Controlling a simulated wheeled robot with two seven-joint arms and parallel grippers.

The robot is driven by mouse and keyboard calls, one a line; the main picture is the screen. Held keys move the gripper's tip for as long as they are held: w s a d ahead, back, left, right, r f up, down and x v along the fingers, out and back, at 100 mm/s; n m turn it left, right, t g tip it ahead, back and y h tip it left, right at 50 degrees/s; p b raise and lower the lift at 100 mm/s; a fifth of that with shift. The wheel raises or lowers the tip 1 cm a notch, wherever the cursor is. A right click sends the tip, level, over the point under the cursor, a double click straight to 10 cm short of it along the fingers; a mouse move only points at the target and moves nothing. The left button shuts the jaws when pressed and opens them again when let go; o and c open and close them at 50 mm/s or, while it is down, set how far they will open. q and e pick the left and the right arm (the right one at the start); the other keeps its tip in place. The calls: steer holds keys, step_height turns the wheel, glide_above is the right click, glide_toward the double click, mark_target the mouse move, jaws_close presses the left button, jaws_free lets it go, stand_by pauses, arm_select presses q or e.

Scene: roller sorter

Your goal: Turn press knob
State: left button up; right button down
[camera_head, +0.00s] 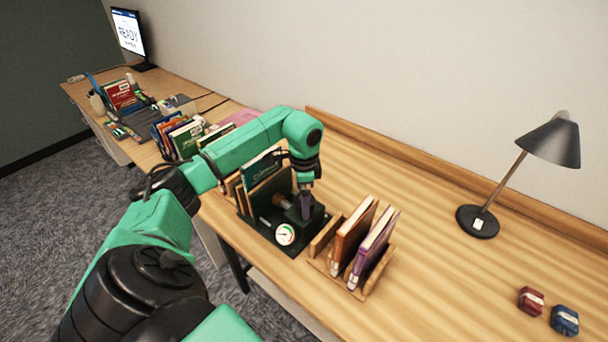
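The book press (284,251) stands near the desk's front edge, with a black base, wooden boards and a round white gauge (285,234) on its front. A dark green book (262,167) stands upright between its boards. My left gripper (306,204) points down at the right side of the press, where the knob would be. The fingers cover that spot, so I cannot tell the knob's outline or whether the fingers grip it. My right gripper is not in view.
A wooden rack (350,288) with an orange-brown book (353,238) and a purple book (374,246) stands just right of the press. A black lamp (478,221) and red (530,301) and blue (564,320) small items are farther right. Several books (178,137) stand left.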

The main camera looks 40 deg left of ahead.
arm_select(q)
steer(key=shift+c, duration=0.6)
steer(key=shift+w+d, duration=0.1)
steer(key=c, duration=1.2)
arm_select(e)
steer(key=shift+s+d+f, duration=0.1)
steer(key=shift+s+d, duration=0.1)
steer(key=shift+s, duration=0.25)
arm_select(q)
steer(key=shift+m, duration=0.3)
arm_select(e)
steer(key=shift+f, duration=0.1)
